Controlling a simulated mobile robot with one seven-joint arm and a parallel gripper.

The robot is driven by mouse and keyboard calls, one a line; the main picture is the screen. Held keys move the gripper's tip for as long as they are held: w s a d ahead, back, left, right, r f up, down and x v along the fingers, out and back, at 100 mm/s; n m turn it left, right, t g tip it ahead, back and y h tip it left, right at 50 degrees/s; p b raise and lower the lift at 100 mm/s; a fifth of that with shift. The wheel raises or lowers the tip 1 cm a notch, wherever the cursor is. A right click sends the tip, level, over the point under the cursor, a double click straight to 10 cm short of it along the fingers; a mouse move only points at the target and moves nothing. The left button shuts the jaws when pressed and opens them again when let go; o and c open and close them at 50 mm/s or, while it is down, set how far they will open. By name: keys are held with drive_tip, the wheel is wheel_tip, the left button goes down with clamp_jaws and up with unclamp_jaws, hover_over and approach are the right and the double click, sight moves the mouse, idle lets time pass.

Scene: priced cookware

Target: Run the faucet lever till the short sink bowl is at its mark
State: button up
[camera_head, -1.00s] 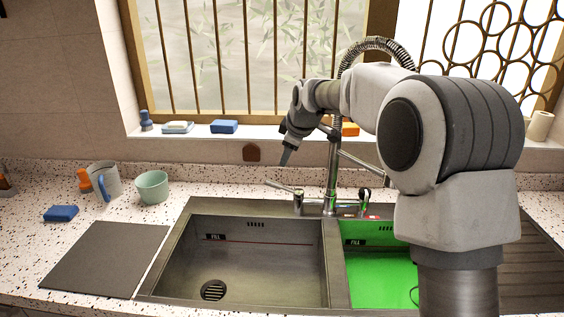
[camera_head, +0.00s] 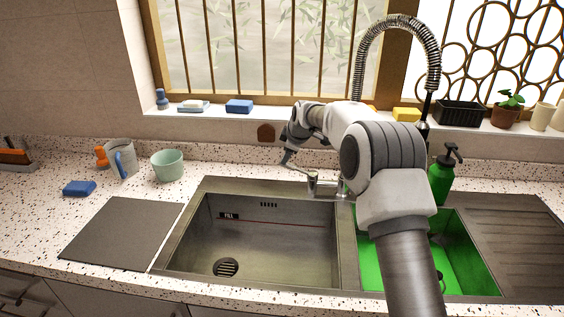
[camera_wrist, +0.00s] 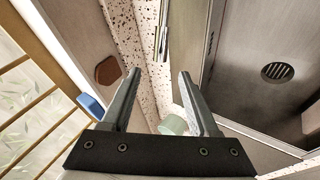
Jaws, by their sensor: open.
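The sink has two bowls: a grey left bowl (camera_head: 280,245) with a dark FILL label and red line on its back wall, and a bright green right bowl (camera_head: 478,262), partly hidden by my arm. The right one looks narrower. No water shows in the left bowl, whose floor and drain are bare. A metal faucet lever (camera_head: 299,169) angles up left from its post behind the bowls. My gripper (camera_head: 287,158) is open just by the lever's free end. In the wrist view my gripper (camera_wrist: 159,73) is empty, with a metal bar, likely the lever (camera_wrist: 162,30), beyond its fingertips.
A spring hose (camera_head: 436,60) arches behind my arm. A green soap bottle (camera_head: 441,183) stands behind the right bowl. A mug (camera_head: 120,158), green cup (camera_head: 167,165) and blue sponge (camera_head: 79,188) sit on the left counter, beside a bare grey board (camera_head: 120,232).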

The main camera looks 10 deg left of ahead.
drive_tip(key=p+x, duration=0.2)
drive_tip(key=x, duration=0.7)
drive_tip(key=shift+w+a+f, duration=0.1)
drive_tip(key=shift+w+f, duration=0.1)
drive_tip(key=shift+f, duration=0.1)
drive_tip(key=shift+c, duration=0.3)
clamp_jaws()
